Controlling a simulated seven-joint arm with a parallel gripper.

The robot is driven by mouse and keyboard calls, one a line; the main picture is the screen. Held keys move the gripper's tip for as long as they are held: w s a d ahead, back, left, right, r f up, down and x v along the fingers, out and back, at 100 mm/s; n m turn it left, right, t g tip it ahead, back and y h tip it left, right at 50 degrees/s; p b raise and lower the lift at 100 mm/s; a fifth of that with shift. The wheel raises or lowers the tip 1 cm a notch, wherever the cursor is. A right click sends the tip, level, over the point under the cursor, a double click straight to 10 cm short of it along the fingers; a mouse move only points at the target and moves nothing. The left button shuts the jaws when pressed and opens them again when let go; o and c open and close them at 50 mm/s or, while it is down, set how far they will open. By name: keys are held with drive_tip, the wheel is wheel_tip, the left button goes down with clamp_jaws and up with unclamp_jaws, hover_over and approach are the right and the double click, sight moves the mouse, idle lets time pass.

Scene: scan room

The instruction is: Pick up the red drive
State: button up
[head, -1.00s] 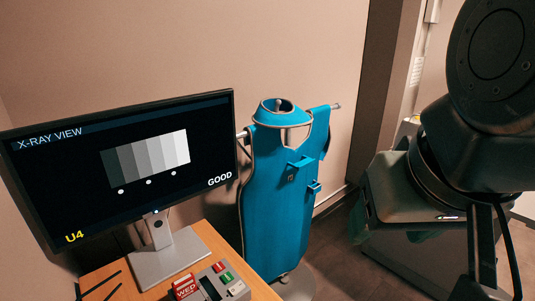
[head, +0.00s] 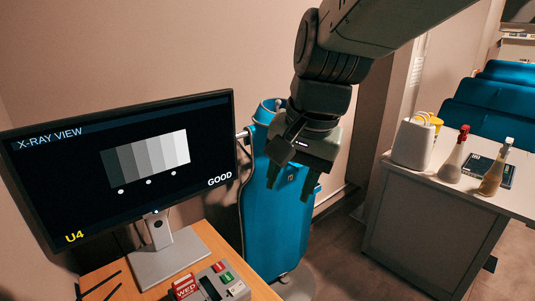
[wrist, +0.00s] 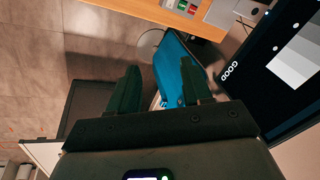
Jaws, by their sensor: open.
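The red drive (head: 184,287), marked "WED", sits at a grey button box on the wooden desk, near the bottom edge of the head view. The bottom of it is cut off by the frame. In the wrist view the two dark fingers (wrist: 160,76) are spread apart.
The grey box (head: 223,283) has red, green and white buttons. A large monitor (head: 120,160) stands on the desk (head: 205,236), left of my gripper. The blue apron (head: 262,225) hangs on a stand behind it. A counter (head: 425,230) with bottles is at right.

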drive_tip(key=w+a+f+m+g, duration=0.2)
drive_tip(key=w+a+f, duration=0.3)
drive_tip(key=a+f, duration=0.15)
drive_tip(key=m+g+y, duration=0.1)
drive_tip(key=m+g, duration=0.2)
drive_tip(key=m, duration=0.1)
approach(185, 277)
drive_tip(key=shift+g, duration=0.3)
drive_tip(key=x, duration=0.5)
drive_tip(key=shift+s+d+f, duration=0.2)
drive_tip(key=shift+f, duration=0.15)
drive_tip(key=shift+w+a+x, duration=0.1)
drive_tip(key=shift+w+x, duration=0.05)
drive_tip(key=shift+x, duration=1.4)
drive_tip(key=shift+w+a+x, duration=0.15)
drive_tip(key=shift+x, duration=1.45)
clamp_jaws()
